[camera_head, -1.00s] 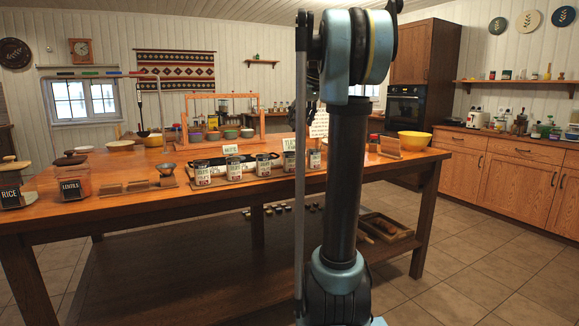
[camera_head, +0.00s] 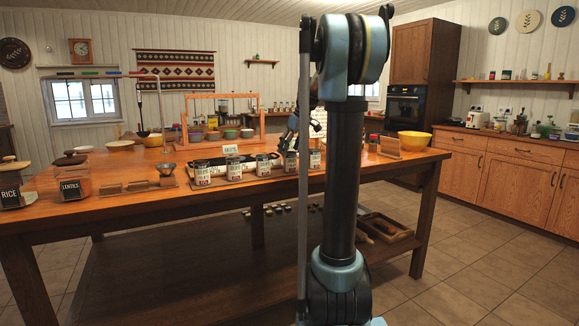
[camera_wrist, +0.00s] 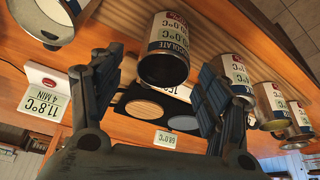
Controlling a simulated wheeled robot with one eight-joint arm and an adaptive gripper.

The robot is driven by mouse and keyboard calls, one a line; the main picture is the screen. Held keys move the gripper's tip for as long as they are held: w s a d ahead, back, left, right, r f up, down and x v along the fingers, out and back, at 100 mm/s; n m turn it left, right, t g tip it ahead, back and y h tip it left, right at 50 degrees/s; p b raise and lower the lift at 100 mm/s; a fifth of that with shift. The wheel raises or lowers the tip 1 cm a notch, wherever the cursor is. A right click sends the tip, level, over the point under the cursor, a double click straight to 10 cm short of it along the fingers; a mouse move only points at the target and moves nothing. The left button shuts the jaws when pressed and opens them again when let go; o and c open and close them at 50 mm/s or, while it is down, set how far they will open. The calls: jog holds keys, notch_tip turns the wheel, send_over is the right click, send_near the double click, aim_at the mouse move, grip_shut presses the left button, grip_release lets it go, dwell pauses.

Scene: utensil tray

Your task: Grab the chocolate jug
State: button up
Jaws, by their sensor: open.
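The chocolate jug (camera_wrist: 166,48) is a metal can with a white and dark label reading CHOCOLATE and a temperature. In the wrist view it stands at the upper middle, its dark open mouth toward me. In the head view it appears to be the jug (camera_head: 290,163) second from the right in the row, partly hidden by my gripper (camera_head: 291,137). In the wrist view my gripper (camera_wrist: 158,68) is open, with one dark finger on each side of the jug's mouth region. The fingers are not closed on it; whether they touch it I cannot tell.
Similar labelled jugs (camera_wrist: 234,72) stand close on the right in the wrist view, and another jug (camera_wrist: 45,22) on the left. Everything sits on the wooden table (camera_head: 120,215).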

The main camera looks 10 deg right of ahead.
aim_at(289, 156)
jog(key=shift+s+x, duration=0.1)
jog(key=shift+x, duration=0.95)
jog(key=shift+s+x, duration=0.15)
jog(key=shift+x, duration=0.85)
jog(key=shift+f, duration=0.1)
jog(key=c, duration=1.3)
